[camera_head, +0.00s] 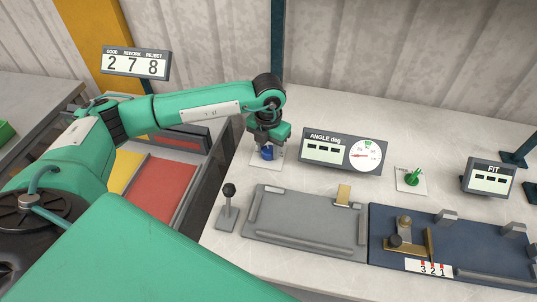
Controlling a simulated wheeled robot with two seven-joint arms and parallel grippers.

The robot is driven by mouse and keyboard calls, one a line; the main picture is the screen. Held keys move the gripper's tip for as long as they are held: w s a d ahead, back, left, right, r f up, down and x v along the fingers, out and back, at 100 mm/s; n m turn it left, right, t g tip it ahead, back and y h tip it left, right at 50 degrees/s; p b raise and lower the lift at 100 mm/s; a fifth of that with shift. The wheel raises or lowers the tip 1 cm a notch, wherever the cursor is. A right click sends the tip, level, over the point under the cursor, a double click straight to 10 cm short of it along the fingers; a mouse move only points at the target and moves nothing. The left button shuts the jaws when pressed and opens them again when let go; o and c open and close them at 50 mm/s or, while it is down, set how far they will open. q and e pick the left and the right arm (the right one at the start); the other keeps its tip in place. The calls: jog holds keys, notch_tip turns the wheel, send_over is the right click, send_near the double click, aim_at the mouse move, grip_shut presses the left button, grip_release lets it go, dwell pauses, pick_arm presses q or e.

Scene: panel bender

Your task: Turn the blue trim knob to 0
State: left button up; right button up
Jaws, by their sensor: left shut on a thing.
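The blue trim knob (267,152) stands on a small white plate (258,165) on the grey bench, left of the angle display. My left gripper (267,148) points down over the knob and is shut on it. The gripper hides the top of the knob and its pointer, so I cannot tell its setting. My right gripper is not in view.
The angle display (322,148) with a dial (366,155) stands just right of the knob. A green knob (412,176), a FIT display (490,178), a black-ball lever (228,205), a grey fixture (305,226) and a blue fixture (470,250) share the bench.

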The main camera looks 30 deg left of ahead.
pick_arm(q)
jog(key=shift+f+m+b, duration=0.2)
jog(key=shift+m+b, duration=1.4)
jog(key=shift+b, duration=0.05)
jog(key=shift+r+m+b, duration=0.2)
jog(key=shift+m+b, duration=0.45)
jog(key=shift+m, duration=0.35)
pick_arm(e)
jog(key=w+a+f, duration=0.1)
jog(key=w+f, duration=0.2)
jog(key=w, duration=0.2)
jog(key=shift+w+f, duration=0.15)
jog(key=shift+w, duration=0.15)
pick_arm(q)
jog(key=shift+r, duration=0.1)
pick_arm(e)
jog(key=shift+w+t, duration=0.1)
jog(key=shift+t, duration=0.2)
pick_arm(q)
jog(key=o, duration=1)
